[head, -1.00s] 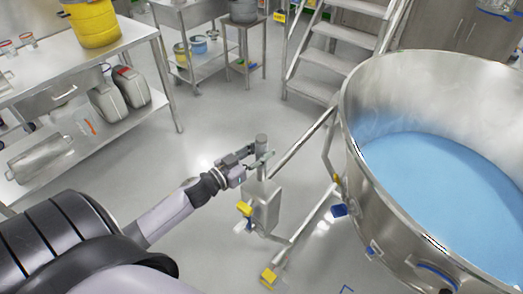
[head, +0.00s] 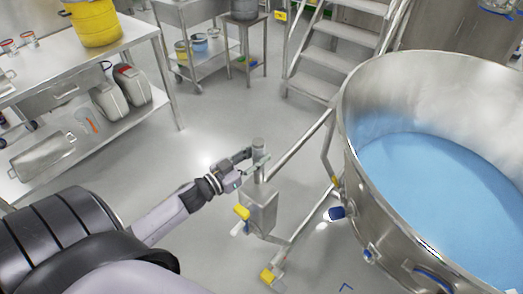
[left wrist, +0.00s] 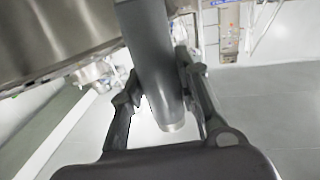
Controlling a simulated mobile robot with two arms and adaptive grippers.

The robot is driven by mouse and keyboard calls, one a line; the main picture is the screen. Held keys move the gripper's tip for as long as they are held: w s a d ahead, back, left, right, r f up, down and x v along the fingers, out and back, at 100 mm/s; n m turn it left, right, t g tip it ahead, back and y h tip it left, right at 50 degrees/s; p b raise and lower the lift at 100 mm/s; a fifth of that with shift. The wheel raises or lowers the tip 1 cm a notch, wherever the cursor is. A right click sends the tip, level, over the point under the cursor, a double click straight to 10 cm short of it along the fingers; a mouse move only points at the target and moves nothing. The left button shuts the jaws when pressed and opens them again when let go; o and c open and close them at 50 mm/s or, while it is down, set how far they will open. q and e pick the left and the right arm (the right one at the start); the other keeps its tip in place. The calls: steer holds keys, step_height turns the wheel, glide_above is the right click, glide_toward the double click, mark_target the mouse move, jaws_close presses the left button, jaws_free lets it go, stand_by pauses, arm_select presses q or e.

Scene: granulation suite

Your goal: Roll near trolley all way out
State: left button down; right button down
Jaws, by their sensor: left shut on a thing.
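The near trolley is a steel frame (head: 300,147) carrying a large round steel bowl (head: 350,150) with blue material inside. Its left end has a short upright post with a steel box (head: 259,208) and yellow-tipped feet on the floor. My left gripper (head: 254,168) is shut on the trolley's handle at the top of this post. In the left wrist view, the fingers (left wrist: 160,85) lie on either side of a grey round bar (left wrist: 152,50). The bowl's side fills the upper left there. My right gripper is not in view.
A steel table (head: 132,37) with a yellow bucket (head: 94,22) stands at the left, with canisters on its lower shelf. Steel steps (head: 322,72) and a small cart (head: 188,12) stand behind. The floor (head: 200,130) between table and trolley is clear.

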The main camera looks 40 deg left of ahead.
arm_select(q)
steer(key=c, duration=1.7)
jaws_free()
steer(key=shift+s+d+f, duration=0.1)
steer(key=shift+s+f, duration=0.1)
steer(key=shift+f, duration=0.05)
steer(key=o, duration=0.4)
steer(key=shift+s+r, duration=0.25)
steer(key=shift+s, duration=0.1)
steer(key=shift+o, duration=0.5)
steer(key=shift+w, duration=0.15)
steer(key=shift+w, duration=0.1)
steer(key=v, duration=1.2)
